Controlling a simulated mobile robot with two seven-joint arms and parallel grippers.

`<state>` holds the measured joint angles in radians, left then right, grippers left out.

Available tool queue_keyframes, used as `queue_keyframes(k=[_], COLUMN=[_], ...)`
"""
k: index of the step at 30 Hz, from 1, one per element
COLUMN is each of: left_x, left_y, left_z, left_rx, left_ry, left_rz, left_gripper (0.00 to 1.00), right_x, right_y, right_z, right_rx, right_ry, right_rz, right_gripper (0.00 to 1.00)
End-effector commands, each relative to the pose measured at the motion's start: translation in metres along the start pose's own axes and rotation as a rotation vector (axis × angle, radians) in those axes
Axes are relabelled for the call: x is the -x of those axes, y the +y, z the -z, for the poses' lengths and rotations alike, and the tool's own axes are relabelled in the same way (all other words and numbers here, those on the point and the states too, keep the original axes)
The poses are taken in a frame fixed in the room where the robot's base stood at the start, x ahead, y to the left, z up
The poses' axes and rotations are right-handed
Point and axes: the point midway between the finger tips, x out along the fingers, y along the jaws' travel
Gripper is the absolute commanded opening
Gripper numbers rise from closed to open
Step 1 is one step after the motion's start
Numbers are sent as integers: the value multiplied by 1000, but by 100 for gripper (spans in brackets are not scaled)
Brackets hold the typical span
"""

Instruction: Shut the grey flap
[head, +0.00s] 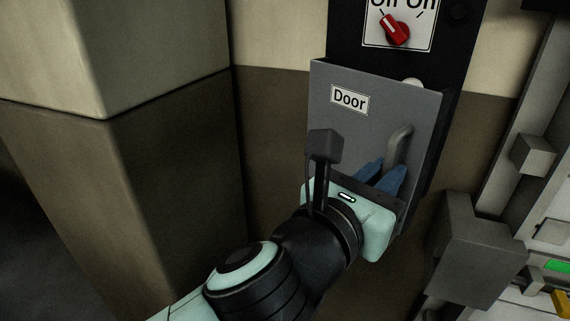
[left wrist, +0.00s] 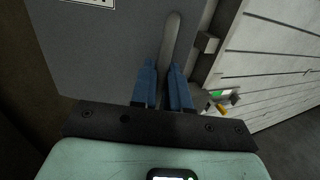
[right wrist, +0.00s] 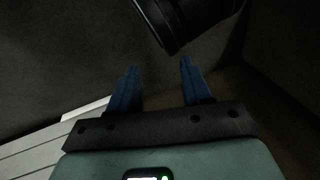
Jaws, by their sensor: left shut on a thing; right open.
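The grey flap (head: 345,130) carries a white "Door" label and a bent grey handle (head: 401,140) near its right side. It stands in front of a black panel, its left edge sticking out past the panel's edge. My left gripper (head: 384,170) has its blue fingers shut on the handle's lower part. My right gripper (right wrist: 158,78) is open and empty in the right wrist view and does not show in the head view.
A red rotary switch (head: 395,30) sits on the black panel (head: 455,60) above the flap. A brown and cream wall corner (head: 110,120) stands to the left. Grey blocks (head: 478,245) and cabinet fronts are at right. A dark cylindrical part (right wrist: 180,20) shows ahead of my right gripper.

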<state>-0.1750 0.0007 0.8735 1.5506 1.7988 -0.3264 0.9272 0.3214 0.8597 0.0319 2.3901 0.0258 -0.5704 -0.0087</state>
Motion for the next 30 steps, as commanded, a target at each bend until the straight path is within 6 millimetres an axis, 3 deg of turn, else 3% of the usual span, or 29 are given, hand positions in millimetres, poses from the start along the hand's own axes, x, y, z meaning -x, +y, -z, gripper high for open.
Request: queue_keyframes(k=[1, 6, 14, 20, 24, 30], left_x=[-5, -7, -7, -28, -52, -86], left_y=[4, 3, 4, -6, -16, -24], left_z=[9, 5, 4, 5, 1, -2], left_rx=[5, 9, 8, 11, 9, 8], left_ry=[10, 9, 10, 11, 11, 8], left_rz=[-19, -43, -48, -94, -171, -284], left_gripper=[8, 8, 8, 13, 19, 11], right_x=[-11, -17, -16, -18, -2, 26], right_y=[4, 7, 7, 8, 3, -5], right_z=[7, 18, 18, 17, 19, 23], right_rx=[-3, -6, -7, -7, -6, -4], right_ry=[20, 53, 53, 50, 55, 64], right_rz=[-4, -8, -8, -8, -6, -1], right_gripper=[49, 49, 49, 49, 49, 49])
